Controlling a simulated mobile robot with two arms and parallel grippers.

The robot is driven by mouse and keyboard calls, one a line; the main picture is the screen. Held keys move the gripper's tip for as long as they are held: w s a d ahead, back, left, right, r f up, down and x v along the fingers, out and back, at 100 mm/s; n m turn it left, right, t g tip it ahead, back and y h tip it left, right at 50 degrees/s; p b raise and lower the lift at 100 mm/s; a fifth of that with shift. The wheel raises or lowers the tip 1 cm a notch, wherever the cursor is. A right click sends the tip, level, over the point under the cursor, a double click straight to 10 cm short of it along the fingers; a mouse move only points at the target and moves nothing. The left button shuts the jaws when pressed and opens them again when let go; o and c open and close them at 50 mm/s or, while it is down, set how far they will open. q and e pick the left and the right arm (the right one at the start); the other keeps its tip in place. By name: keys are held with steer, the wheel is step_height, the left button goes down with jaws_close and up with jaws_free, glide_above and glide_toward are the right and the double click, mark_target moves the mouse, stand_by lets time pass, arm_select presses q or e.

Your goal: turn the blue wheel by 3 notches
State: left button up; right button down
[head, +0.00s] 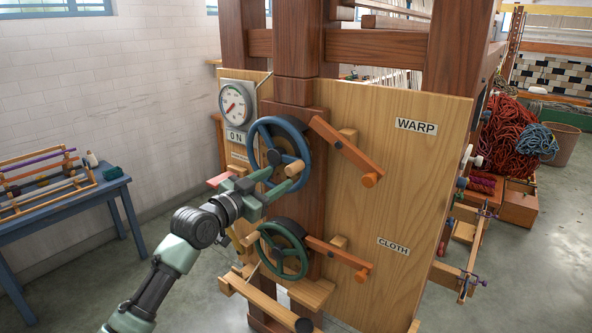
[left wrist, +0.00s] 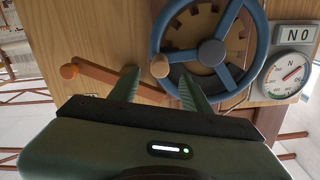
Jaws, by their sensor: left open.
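The blue wheel (head: 252,136) is mounted upright on the wooden post, with a dark hub and a wooden handle knob (head: 293,168) at its lower right. My left gripper (head: 279,180) is open at the lower part of the wheel, close to the knob. In the left wrist view, the blue wheel (left wrist: 211,53) lies ahead of the gripper. The knob (left wrist: 160,66) shows in the gap between the two green fingers (left wrist: 158,92), slightly beyond their tips. I cannot tell whether a finger touches it. My right gripper is out of view.
A green wheel (head: 283,262) sits below. A round gauge (head: 235,103) is upper left of the wheel. A blue table (head: 70,205) stands left, with open floor between.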

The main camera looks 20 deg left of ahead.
mark_target(289, 172)
arm_select(q)
steer(key=p+x, duration=0.1)
steer(key=x, duration=0.5)
steer(key=shift+w+p, duration=0.2)
steer(key=shift+p, duration=0.2)
steer(key=shift+w+d+f, duration=0.15)
steer(key=shift+w, duration=0.25)
steer(key=shift+c, duration=0.3)
jaws_close()
stand_by(0.4)
